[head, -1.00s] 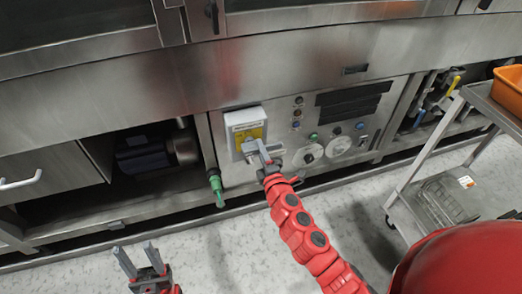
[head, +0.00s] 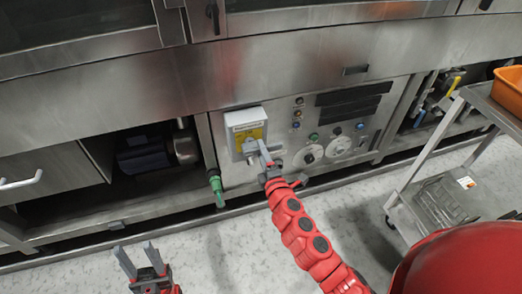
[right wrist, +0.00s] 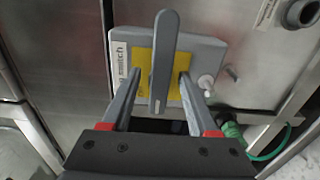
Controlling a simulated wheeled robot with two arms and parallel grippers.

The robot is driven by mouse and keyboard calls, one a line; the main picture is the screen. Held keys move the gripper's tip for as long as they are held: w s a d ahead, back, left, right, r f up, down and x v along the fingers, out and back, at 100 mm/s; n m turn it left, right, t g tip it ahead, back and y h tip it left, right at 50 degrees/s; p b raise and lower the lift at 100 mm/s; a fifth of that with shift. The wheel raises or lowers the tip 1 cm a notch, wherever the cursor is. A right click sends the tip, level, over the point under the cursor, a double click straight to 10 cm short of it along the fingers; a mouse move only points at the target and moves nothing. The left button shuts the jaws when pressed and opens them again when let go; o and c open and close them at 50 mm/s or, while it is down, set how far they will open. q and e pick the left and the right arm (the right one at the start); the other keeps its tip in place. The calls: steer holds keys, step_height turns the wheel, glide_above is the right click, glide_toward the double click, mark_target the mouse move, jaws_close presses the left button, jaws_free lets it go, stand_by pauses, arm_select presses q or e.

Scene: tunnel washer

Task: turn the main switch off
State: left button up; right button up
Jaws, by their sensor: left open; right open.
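The main switch is a grey box (head: 241,119) with a white label and a yellow plate, on the steel control panel. In the right wrist view its grey lever (right wrist: 163,60) stands over the yellow plate (right wrist: 143,74) and runs in the same direction as the label's text. My right gripper (head: 266,152) is at the lower right of the box. In the right wrist view its open fingers (right wrist: 160,78) lie on either side of the lever; I cannot tell if they touch it. My left gripper (head: 138,256) is open and empty, low over the floor.
Buttons and two round dials (head: 340,145) sit right of the switch. A green hose fitting (head: 217,188) hangs below left. A metal cart (head: 420,180) with an orange bin (head: 509,88) stands at the right. The floor in front is clear.

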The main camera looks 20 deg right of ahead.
steer(key=s, duration=1.6)
steer(key=shift+d, duration=0.3)
